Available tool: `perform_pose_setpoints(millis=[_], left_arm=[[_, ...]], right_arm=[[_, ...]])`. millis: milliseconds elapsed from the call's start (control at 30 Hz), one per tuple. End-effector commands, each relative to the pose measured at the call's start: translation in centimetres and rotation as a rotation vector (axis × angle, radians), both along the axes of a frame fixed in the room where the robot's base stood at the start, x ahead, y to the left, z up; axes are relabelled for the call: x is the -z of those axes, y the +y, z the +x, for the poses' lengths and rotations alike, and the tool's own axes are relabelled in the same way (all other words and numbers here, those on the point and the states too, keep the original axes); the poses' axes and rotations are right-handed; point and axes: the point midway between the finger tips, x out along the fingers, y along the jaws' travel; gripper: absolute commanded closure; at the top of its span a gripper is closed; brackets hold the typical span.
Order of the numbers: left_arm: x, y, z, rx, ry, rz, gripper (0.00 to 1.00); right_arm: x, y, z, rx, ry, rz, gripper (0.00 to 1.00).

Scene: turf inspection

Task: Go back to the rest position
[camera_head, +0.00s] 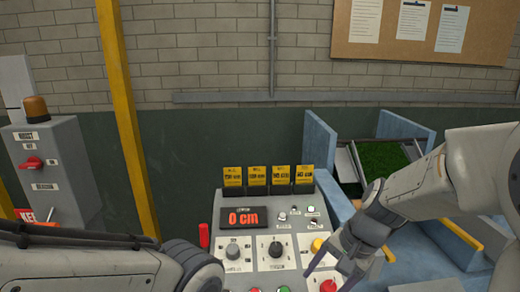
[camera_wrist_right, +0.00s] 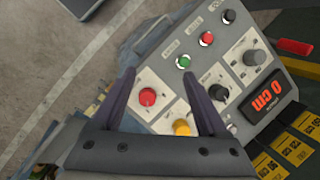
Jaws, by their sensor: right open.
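My right gripper (camera_head: 330,272) is over the right part of the grey control panel (camera_head: 222,243) in the head view. In the right wrist view my right gripper (camera_wrist_right: 158,78) is open, its two dark fingers apart with nothing between them. A red button (camera_wrist_right: 147,97) shows between the fingers, and a yellow button (camera_wrist_right: 182,127) lies lower, near the right finger. Whether the fingers touch the panel I cannot tell. My left arm comes in at the lower left of the head view, but its gripper is out of sight.
The panel's display (camera_head: 244,218) reads 0 cm, below several yellow tags (camera_head: 282,178). A yellow post (camera_head: 127,120) stands left of the panel. A grey cabinet (camera_head: 55,165) is at far left. Blue side walls (camera_head: 322,140) flank green turf (camera_head: 382,160) on the right.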

Motion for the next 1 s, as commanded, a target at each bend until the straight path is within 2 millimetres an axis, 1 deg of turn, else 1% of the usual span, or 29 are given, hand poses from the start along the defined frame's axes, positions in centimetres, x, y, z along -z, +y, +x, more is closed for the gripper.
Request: perform_pose_setpoints(millis=[33, 67, 100, 167, 200, 300, 400, 500, 600, 1000], left_arm=[[0.0, 0.0, 0.0, 0.0, 0.0, 0.0, 1.0], [0.0, 0.0, 0.0, 0.0, 0.0, 0.0, 1.0], [0.0, 0.0, 0.0, 0.0, 0.0, 0.0, 1.0], [0.0, 0.0, 0.0, 0.0, 0.0, 0.0, 1.0], [0.0, 0.0, 0.0, 0.0, 0.0, 0.0, 1.0], [0.0, 0.0, 0.0, 0.0, 0.0, 0.0, 1.0], [0.0, 0.0, 0.0, 0.0, 0.0, 0.0, 1.0], [0.0, 0.0, 0.0, 0.0, 0.0, 0.0, 1.0], [0.0, 0.0, 0.0, 0.0, 0.0, 0.0, 1.0], [0.0, 0.0, 0.0, 0.0, 0.0, 0.0, 1.0]], right_arm=[[-0.2, 2.6, -1.8, -0.162, -0.016, -0.032, 0.24], [-0.3, 3.8, -2.9, -0.255, -0.026, -0.052, 0.24], [-0.4, 5.2, -4.4, -0.378, -0.039, -0.077, 0.24], [-0.4, 6.9, -6.7, -0.561, -0.06, -0.115, 0.24], [-0.4, 7.8, -8.2, -0.681, -0.076, -0.138, 0.24], [-0.3, 9.3, -11.6, -0.951, -0.116, -0.19, 0.24], [-0.2, 9.9, -14.1, -1.163, -0.153, -0.23, 0.24], [-0.1, 10.1, -15.6, -1.303, -0.18, -0.258, 0.24], [-0.1, 10.2, -16.3, -1.372, -0.194, -0.271, 0.24], [-0.1, 10.2, -16.4, -1.386, -0.195, -0.274, 0.24]])
